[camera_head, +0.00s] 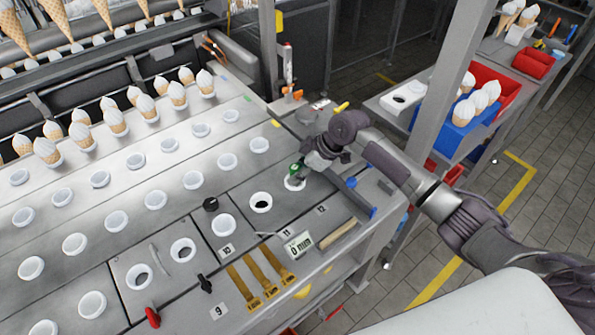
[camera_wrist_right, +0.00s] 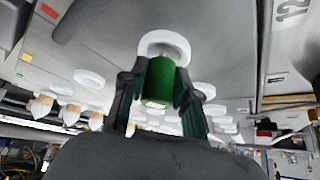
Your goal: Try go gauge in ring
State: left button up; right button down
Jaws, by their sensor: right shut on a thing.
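My right gripper (camera_head: 308,167) is over the far right end of the metal table. It is shut on the green go gauge (camera_head: 294,169), with one finger on each side of it in the wrist view (camera_wrist_right: 157,88). The gauge (camera_wrist_right: 158,75) is a green cylinder with a pale end. One end meets a white ring (camera_head: 295,184) on the table; the ring also shows in the wrist view (camera_wrist_right: 164,40). The gauge overlaps the ring's opening, but I cannot tell how deep it sits. My left gripper is not in view.
Rows of white rings (camera_head: 155,200) cover the table to the left, with ice-cream cones (camera_head: 53,152) behind them. Yellow strips (camera_head: 258,285), a small display (camera_head: 298,244) and a blue-ended bar (camera_head: 352,195) lie near the front right. A blue bin (camera_head: 452,139) stands beyond.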

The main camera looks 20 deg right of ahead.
jog(key=shift+r+n+g+b, duration=0.2)
jog(key=shift+n+g+b, duration=0.3)
jog(key=shift+n, duration=0.3)
dwell(1.2)
jog(key=shift+r+p, duration=3.35)
jog(key=shift+r, duration=0.7)
jog(key=shift+f, duration=0.1)
